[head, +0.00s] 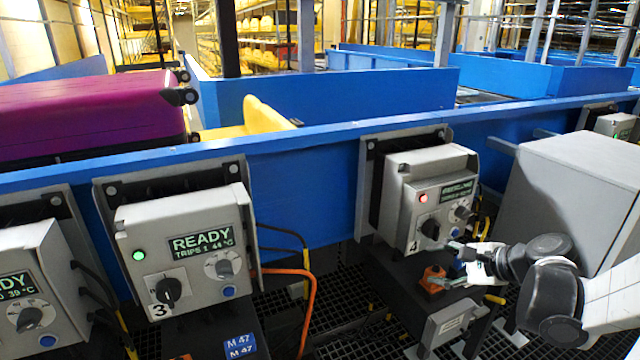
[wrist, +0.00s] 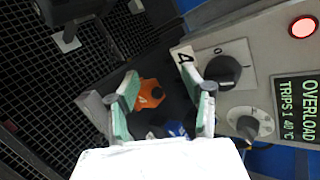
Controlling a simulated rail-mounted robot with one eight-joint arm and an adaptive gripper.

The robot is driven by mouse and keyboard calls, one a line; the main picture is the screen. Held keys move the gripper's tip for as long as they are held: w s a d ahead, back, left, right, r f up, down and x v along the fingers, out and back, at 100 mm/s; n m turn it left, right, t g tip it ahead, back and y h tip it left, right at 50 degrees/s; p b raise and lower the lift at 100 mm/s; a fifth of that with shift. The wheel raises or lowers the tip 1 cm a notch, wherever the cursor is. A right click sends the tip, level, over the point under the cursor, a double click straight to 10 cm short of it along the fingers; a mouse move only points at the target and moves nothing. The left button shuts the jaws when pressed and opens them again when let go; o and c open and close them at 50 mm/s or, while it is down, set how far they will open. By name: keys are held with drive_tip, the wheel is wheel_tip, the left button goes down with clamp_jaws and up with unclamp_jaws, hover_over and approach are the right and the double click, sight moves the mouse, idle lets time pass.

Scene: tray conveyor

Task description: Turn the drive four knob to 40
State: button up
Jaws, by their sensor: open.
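The drive four box (head: 400,205) is grey, marked 4, with a lit red lamp. In the wrist view its display (wrist: 297,112) reads OVERLOAD, TRIPS 1 40 °C. It has a black rotary switch (wrist: 222,70), also in the head view (head: 430,228), and a grey knob on a round dial (wrist: 247,127), also in the head view (head: 463,212). I cannot read the grey knob's setting. My gripper (head: 474,272) is open and empty, in front of and below the box's face. In the wrist view its fingers (wrist: 168,90) are apart, with both controls beyond the right finger.
The drive three box (head: 190,240) reads READY with a green lamp. A large grey cabinet (head: 575,190) stands right of drive four. A purple suitcase (head: 90,115) lies on the conveyor.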

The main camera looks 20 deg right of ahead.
drive_tip(key=s+d+r+m+t, duration=0.2)
drive_tip(key=d+r+m+t, duration=0.15)
drive_tip(key=d, duration=0.55)
drive_tip(key=m+t+h, duration=0.2)
drive_tip(key=m+t, duration=0.1)
drive_tip(key=t, duration=0.1)
approach(468, 217)
drive_tip(key=w, duration=0.3)
drive_tip(key=w+b, duration=0.1)
drive_tip(key=w, duration=0.3)
drive_tip(key=w+a+b, duration=0.1)
drive_tip(key=w, duration=0.2)
drive_tip(key=shift+w, duration=0.15)
drive_tip(key=shift+c, duration=0.3)
clamp_jaws()
